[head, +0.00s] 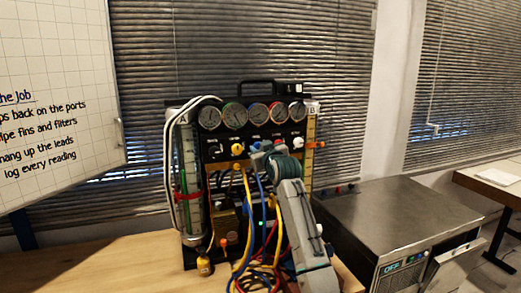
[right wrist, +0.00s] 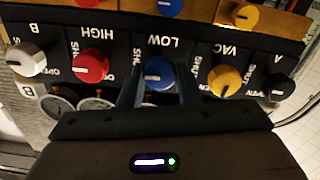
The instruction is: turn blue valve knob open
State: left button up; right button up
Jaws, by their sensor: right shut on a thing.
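The blue valve knob (right wrist: 160,73) is on the dark panel, under the upside-down word LOW in the right wrist view. Its white mark lies roughly level there. My right gripper (right wrist: 159,86) has one finger on each side of the knob and is shut on it. In the head view my right gripper (head: 266,150) reaches up to the knob row of the gauge rig (head: 225,148) and largely hides the blue knob. My left gripper is not in view.
A red knob (right wrist: 91,66) and a yellow knob (right wrist: 224,80) sit close on either side, with white (right wrist: 28,59) and black (right wrist: 278,87) knobs farther out. Coloured hoses (head: 247,215) hang below the panel. A metal box (head: 375,215) stands at right.

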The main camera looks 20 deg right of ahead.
jog(key=shift+n, duration=8.7)
jog(key=o, duration=1)
jog(key=shift+c, duration=0.2)
jog(key=s+b, duration=0.3)
jog(key=s, duration=0.7)
jog(key=shift+s+d, duration=0.15)
jog(key=shift+s, duration=0.2)
